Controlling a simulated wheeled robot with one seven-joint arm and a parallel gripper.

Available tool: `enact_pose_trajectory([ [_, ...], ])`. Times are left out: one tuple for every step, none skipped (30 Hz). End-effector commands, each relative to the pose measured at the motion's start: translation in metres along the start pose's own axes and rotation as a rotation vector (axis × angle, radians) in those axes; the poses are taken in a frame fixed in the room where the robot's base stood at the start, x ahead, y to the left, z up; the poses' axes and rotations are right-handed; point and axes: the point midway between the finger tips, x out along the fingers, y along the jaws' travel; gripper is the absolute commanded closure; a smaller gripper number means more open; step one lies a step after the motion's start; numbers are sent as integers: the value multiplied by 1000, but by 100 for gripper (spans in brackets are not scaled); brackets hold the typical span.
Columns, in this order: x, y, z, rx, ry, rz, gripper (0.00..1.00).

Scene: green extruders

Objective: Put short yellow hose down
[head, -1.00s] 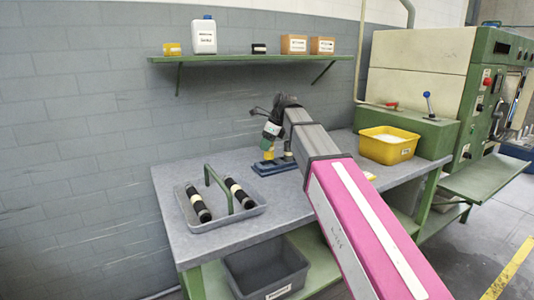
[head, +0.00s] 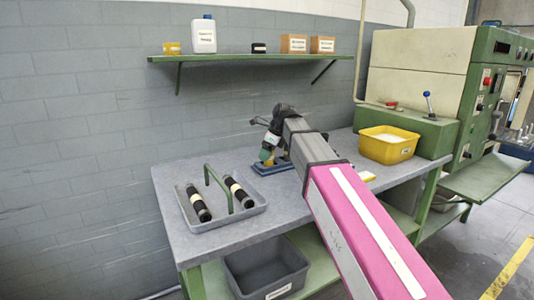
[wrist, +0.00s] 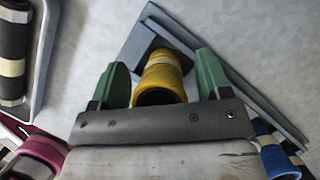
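The short yellow hose (wrist: 160,78) has a paler band and sits between my fingers in the wrist view, its near end open and dark. My gripper (wrist: 163,75) has two green fingers, one on each side of the hose, with a narrow gap showing on both sides. The hose's far end is at a blue-grey holder (wrist: 205,65); whether it is seated there I cannot tell. In the head view, a small yellow patch of the hose (head: 265,156) shows below my gripper (head: 270,150), by the blue holder (head: 273,168). My arm hides part of the holder.
A grey tray (head: 222,220) with two black hoses and a green handle stands left on the table. A yellow bin (head: 388,146) stands right. A red-ended hose (wrist: 42,152) and a blue-ended hose (wrist: 272,150) show at the wrist view's lower corners.

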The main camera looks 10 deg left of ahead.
Motion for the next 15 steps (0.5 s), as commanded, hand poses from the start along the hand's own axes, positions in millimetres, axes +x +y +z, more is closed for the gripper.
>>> enact_pose_trajectory([
  [0, 0, 0, 0, 0, 0, 29],
  [0, 0, 0, 0, 0, 0, 29],
  [-1, 0, 0, 0, 0, 0, 29],
  [-2, 0, 1, 0, 0, 0, 29],
  [-4, 0, 2, 0, 0, 0, 29],
  [-7, 0, 1, 0, 0, 0, 29],
  [-10, 0, 1, 1, 0, 0, 29],
  [-14, 0, 1, 1, 0, 0, 29],
  [-19, -1, 1, 1, -1, -1, 29],
  [-24, -1, 1, 1, -1, -2, 29],
  [-30, -1, 1, 0, -1, -2, 29],
  [-37, -1, 1, 0, -1, -1, 29],
  [-42, -1, 1, 0, -1, -1, 29],
  [-48, -1, 2, 0, -1, -2, 29],
  [-56, 0, 2, 0, -1, -2, 29],
])
